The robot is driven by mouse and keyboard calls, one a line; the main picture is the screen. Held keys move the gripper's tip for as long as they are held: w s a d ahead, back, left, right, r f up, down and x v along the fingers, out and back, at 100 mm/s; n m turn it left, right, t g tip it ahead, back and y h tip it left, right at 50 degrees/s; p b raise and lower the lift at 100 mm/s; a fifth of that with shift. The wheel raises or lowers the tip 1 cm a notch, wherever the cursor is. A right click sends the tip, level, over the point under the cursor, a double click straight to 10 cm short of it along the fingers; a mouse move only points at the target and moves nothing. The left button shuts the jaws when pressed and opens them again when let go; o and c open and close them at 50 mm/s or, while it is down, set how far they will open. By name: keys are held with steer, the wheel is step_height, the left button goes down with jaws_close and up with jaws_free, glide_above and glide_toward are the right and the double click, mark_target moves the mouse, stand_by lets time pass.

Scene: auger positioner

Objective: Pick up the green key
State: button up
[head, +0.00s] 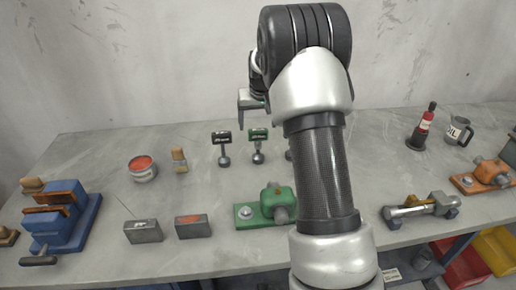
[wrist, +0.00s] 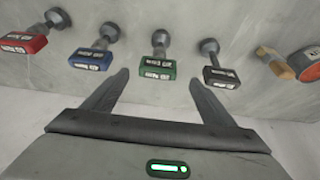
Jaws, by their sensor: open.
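The green key (wrist: 160,68) shows in the wrist view with a green label block toward me and a grey round knob behind it. It lies between the lines of my open fingers, around the level of their tips. My gripper (wrist: 159,77) is open and holds nothing. In the head view the green key (head: 258,137) stands on the table. My gripper (head: 252,107) is above and behind it there, partly hidden by my arm.
In the wrist view, a black key (wrist: 220,77) is close by the right fingertip and a blue key (wrist: 91,59) near the left one. A red key (wrist: 23,42) is farther left. A brush (wrist: 275,62) is at right. A green vise (head: 268,207) stands nearer on the table.

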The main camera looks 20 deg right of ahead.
mark_target(258, 130)
steer(key=x, duration=0.6)
steer(key=shift+w+d+f+p, duration=0.15)
steer(key=shift+w+d+p, duration=0.1)
steer(key=shift+p, duration=0.1)
steer(key=shift+s, duration=0.1)
